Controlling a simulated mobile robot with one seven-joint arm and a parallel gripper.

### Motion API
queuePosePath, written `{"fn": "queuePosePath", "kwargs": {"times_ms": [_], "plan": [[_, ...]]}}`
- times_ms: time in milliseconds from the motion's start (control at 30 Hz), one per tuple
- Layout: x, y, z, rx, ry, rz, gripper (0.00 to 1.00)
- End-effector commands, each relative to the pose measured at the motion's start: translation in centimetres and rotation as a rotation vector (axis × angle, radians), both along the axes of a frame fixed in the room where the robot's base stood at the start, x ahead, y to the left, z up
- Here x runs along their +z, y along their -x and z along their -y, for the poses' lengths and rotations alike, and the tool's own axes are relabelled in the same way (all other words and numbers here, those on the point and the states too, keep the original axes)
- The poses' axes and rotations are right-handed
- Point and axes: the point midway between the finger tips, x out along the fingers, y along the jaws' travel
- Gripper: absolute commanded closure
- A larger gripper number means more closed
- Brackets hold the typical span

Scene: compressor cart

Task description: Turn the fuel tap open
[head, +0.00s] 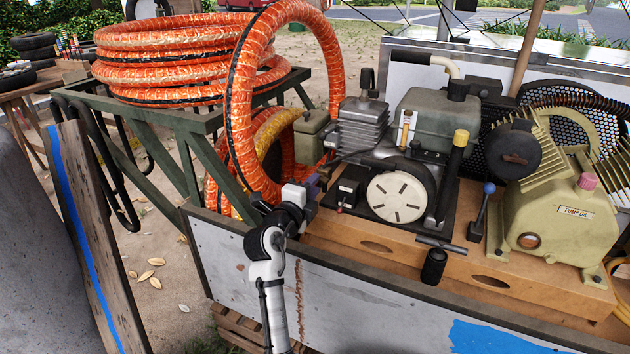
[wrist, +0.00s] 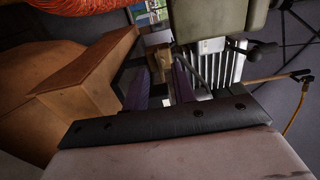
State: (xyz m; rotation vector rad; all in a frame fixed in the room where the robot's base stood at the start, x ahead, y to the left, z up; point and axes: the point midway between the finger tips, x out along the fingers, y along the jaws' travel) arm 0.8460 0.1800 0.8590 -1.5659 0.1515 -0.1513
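The engine carries a grey-green fuel tank (head: 425,115). A small brass-coloured fitting (head: 405,128) stands in front of the tank; I cannot tell whether it is the fuel tap. My gripper (head: 316,182) is at the left end of the engine, below an olive box (head: 309,138). In the wrist view the two purple fingers of my gripper (wrist: 160,86) stand apart with a gap between them. A small tan block (wrist: 161,66) shows beyond the gap; I see nothing clearly gripped. The olive box also shows in the wrist view (wrist: 207,22), above the fingers.
A finned cylinder (head: 362,128) and a white slotted disc (head: 397,197) are right of my gripper. A small black box (head: 347,188) is close beside it. Orange hose (head: 240,110) loops behind it. The cart's front wall (head: 350,290) runs below. A pump (head: 555,205) stands far right.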

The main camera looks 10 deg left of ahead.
Motion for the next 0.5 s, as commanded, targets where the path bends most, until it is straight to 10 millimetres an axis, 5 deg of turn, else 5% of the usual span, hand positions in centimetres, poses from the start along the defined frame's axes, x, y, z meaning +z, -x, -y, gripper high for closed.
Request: {"fn": "queuePosePath", "kwargs": {"times_ms": [500], "plan": [[0.0, -1.6, 0.3, 0.001, -0.001, 0.0, 0.78]]}}
